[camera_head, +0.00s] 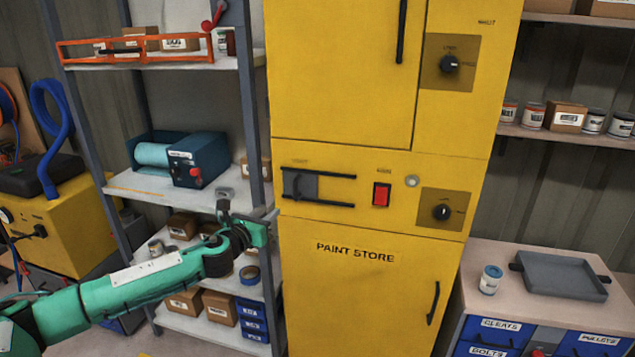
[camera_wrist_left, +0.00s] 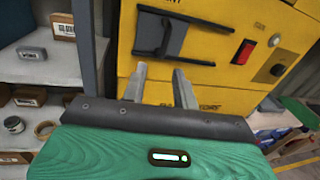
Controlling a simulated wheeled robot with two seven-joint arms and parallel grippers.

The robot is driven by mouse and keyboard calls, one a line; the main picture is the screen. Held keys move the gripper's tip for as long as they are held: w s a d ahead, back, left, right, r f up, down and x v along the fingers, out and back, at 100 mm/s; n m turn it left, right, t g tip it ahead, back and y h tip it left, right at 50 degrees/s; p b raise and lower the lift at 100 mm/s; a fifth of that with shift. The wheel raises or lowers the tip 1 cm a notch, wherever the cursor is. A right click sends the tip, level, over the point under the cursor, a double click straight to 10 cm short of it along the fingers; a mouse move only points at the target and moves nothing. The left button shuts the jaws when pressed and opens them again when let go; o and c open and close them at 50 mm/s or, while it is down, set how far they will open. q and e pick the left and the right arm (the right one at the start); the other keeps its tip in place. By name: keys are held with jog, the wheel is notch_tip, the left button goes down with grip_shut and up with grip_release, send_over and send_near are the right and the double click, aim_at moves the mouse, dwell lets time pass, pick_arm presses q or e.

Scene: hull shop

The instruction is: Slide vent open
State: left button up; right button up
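The vent on the yellow paint store cabinet has a dark grey sliding plate with a small handle (camera_head: 300,185), set between two black horizontal rails. The plate sits at the left end of the rails, with bare yellow panel to its right. In the left wrist view, the vent plate (camera_wrist_left: 156,36) is above and beyond my fingers. My left gripper (camera_head: 266,214) is just below and left of the vent, apart from it. In the left wrist view, its two grey fingers (camera_wrist_left: 160,84) are spread with nothing between them. My right gripper does not show.
Right of the vent are a red switch (camera_head: 381,195) and a black knob (camera_head: 442,212). A shelf rack (camera_head: 150,190) with boxes and cans stands close on the left. A workbench (camera_head: 500,255) with a grey tray (camera_head: 562,278) is at the right.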

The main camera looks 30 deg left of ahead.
aim_at(294, 187)
pick_arm(q)
jog(key=shift+m, duration=0.4)
jog(key=shift+w+d+r+p, duration=0.2)
jog(key=shift+w+p, duration=0.65)
jog(key=shift+w, duration=1.45)
jog(key=shift+w+a+r+p, duration=0.15)
jog(key=shift+w+r+p, duration=0.45)
jog(key=shift+w, duration=1.75)
jog(key=shift+w+d+p, duration=0.1)
jog(key=shift+w+p, duration=0.95)
jog(key=shift+w, duration=1.25)
grip_shut()
